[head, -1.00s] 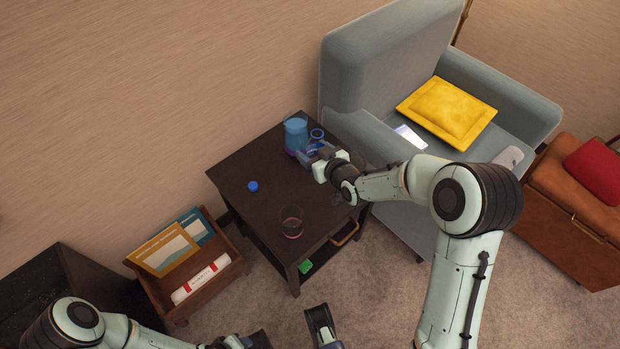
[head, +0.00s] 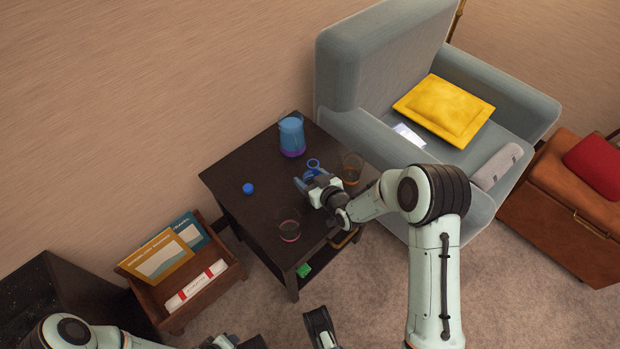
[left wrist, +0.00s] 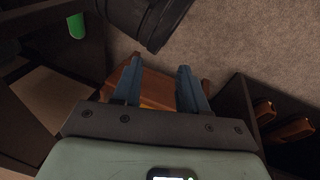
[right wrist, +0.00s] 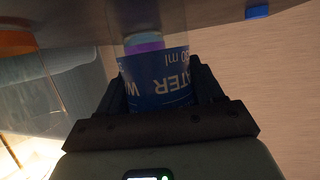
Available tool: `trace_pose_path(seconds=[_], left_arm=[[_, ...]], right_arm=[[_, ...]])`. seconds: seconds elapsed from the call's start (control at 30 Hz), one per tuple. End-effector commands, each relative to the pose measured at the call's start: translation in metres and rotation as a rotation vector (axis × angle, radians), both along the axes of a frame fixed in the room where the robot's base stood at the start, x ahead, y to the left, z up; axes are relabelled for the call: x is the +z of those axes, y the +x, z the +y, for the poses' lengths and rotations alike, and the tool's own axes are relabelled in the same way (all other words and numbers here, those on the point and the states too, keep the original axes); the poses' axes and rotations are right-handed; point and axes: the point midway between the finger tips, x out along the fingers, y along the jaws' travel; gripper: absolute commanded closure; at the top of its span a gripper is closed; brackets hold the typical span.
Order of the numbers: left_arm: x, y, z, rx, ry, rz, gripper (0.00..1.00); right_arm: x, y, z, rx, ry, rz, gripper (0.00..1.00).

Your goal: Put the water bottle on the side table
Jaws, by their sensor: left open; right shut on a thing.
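The water bottle (right wrist: 155,90), with a blue label reading WATER, is between the fingers of my right gripper (head: 308,184). The right gripper is shut on it. In the head view its clear blue ring-like top (head: 313,163) shows just past the fingers, over the dark side table (head: 245,160). I cannot tell whether its base touches the tabletop. The label reads upside down in the right wrist view, where the tabletop is at the top. My left gripper (left wrist: 157,85) is open and empty, low near the floor.
On the table are a blue jug with a purple base (head: 291,137), an orange-tinted glass (head: 352,168), a glass with pink liquid (head: 288,230) and a blue cap (head: 248,188). The armchair (head: 350,75) stands behind right, a wooden magazine rack (head: 205,290) at left.

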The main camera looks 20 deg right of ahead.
Motion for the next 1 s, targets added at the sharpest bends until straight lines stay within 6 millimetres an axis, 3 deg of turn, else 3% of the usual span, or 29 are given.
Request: trace_pose_path(seconds=[0.27, 0.3, 0.33, 0.37, 0.73, 1.0], left_arm=[[-0.004, 0.004, 0.002, 0.004, 0.005, -0.009, 0.57], [-0.003, 0.004, 0.002, 0.004, 0.005, -0.009, 0.57], [-0.003, 0.004, 0.002, 0.004, 0.005, -0.009, 0.57], [-0.003, 0.004, 0.002, 0.004, 0.005, -0.009, 0.57], [0.002, 0.000, 0.000, 0.000, 0.000, 0.000, 0.57], [0.013, -0.016, -0.008, -0.017, -0.021, 0.040, 0.57]], right_arm=[[-0.004, 0.000, 0.000, 0.001, 0.000, 0.001, 0.70], [-0.003, 0.000, 0.000, 0.001, 0.000, 0.001, 0.21], [-0.003, 0.000, 0.000, 0.001, 0.000, 0.001, 0.11], [-0.003, 0.000, 0.000, 0.001, 0.000, 0.001, 0.09], [0.002, 0.000, 0.000, 0.001, 0.000, 0.000, 0.09], [0.022, -0.047, -0.007, -0.001, -0.001, 0.001, 0.09]])
